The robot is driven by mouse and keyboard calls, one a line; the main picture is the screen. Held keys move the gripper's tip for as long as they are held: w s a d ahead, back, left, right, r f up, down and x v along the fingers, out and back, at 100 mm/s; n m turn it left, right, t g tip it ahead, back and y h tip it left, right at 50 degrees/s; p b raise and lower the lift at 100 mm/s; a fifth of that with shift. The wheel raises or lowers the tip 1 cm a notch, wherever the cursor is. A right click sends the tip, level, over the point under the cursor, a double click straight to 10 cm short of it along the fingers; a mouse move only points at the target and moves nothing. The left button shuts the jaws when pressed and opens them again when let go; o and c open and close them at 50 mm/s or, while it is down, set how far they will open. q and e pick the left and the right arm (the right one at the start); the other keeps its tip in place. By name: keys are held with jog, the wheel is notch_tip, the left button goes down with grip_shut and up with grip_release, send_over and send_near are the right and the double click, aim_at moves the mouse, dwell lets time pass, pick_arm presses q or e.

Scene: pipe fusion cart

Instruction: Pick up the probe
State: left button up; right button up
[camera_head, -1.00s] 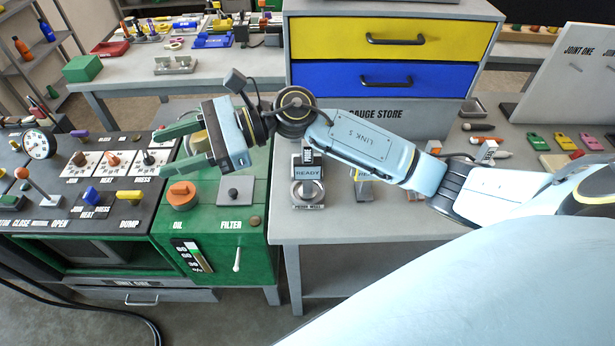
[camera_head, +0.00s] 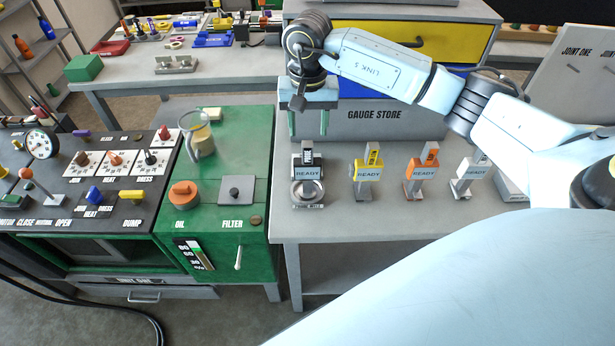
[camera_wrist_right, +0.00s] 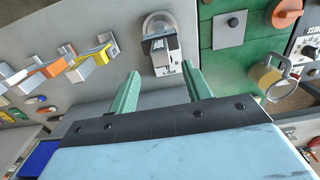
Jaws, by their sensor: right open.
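The probe (camera_head: 308,156) stands upright in a round metal well (camera_head: 307,191) at the bench's front left, with a grey READY tag. In the right wrist view the probe (camera_wrist_right: 161,48) shows ahead, between the lines of the two fingers. My right gripper (camera_head: 309,135) is open, with green fingers pointing down, above and behind the probe. It also shows in the right wrist view (camera_wrist_right: 161,82), with nothing between its fingers. I cannot tell the exact gap to the probe. My left gripper is not in view.
Stands with yellow (camera_head: 368,172), orange (camera_head: 421,172) and white (camera_head: 468,175) READY tags line up right of the probe. The gauge store cabinet (camera_head: 390,125) rises behind. A clear jug (camera_head: 200,138) stands on the green unit (camera_head: 235,158) to the left.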

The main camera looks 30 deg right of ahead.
aim_at(307, 143)
notch_tip(307, 143, down, 2)
jog(key=f, duration=0.1)
jog(key=f+p, duration=0.1)
jog(key=f, duration=0.2)
jog(key=shift+s+a+f+p, duration=0.2)
jog(key=shift+a+f+p, duration=0.05)
jog(key=shift+f+p, duration=0.15)
jog(key=shift+f, duration=0.35)
grip_shut()
